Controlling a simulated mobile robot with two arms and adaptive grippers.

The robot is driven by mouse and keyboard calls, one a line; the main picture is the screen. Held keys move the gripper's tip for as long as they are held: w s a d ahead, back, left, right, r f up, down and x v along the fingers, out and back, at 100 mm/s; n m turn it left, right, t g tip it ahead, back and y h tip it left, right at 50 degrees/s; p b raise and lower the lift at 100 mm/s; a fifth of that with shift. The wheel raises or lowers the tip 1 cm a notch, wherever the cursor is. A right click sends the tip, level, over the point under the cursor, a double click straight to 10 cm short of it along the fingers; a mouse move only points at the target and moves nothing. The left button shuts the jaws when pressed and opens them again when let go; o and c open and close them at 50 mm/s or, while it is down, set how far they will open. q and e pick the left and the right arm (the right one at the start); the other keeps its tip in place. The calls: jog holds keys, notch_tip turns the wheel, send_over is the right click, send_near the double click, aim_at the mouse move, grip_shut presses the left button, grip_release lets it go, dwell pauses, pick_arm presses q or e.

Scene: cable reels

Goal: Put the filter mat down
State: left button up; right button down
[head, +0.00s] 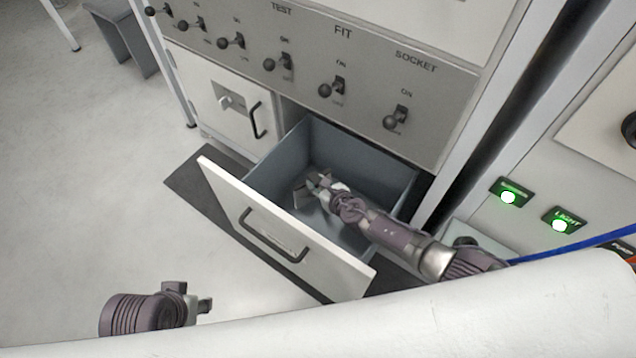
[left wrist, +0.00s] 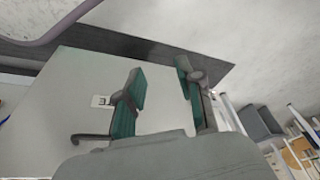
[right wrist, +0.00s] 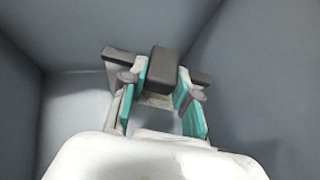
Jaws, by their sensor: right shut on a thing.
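My right gripper (head: 316,184) reaches down into an open grey drawer (head: 262,180). It is shut on a dark grey-brown piece, which I take to be the filter mat (head: 299,196), low inside the drawer. In the right wrist view the piece (right wrist: 163,62) shows as a dark block with a bar to each side, at the tips of the teal-padded fingers (right wrist: 158,95). I cannot tell whether it touches the drawer floor. My left gripper (head: 204,304) is outside the drawer, at the lower left. Its fingers (left wrist: 160,95) stand apart with nothing between them.
The drawer's white front (head: 285,225) has a black handle (head: 272,238). A closed white door (head: 225,105) is left of the drawer, under a panel (head: 330,75) of several switches. A dark floor mat (head: 195,180) lies below. Green lights (head: 508,197) glow at right. Open floor lies left.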

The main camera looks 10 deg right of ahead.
jog(key=shift+f, duration=0.15)
pick_arm(q)
jog(key=shift+s+a+r, duration=0.1)
jog(key=shift+a+r, duration=0.05)
jog(key=shift+r, duration=0.4)
pick_arm(e)
jog(key=c, duration=0.9)
grip_release()
jog(key=shift+o, duration=0.2)
jog(key=shift+s+r+p, duration=0.1)
jog(key=shift+r+p, duration=0.65)
jog(key=shift+r, duration=0.05)
jog(key=p+v, duration=0.2)
jog(key=v, duration=0.2)
jog(key=shift+s+d+r+p, duration=0.15)
jog(key=shift+s+p, duration=0.1)
jog(key=shift+p, duration=0.15)
pick_arm(q)
jog(key=s+f+g+p, duration=0.1)
jog(key=s+f+p, duration=0.2)
jog(key=f, duration=2)
jog(key=shift+s+f, duration=0.4)
jog(key=shift+s, duration=0.15)
pick_arm(e)
jog(key=v, duration=0.7)
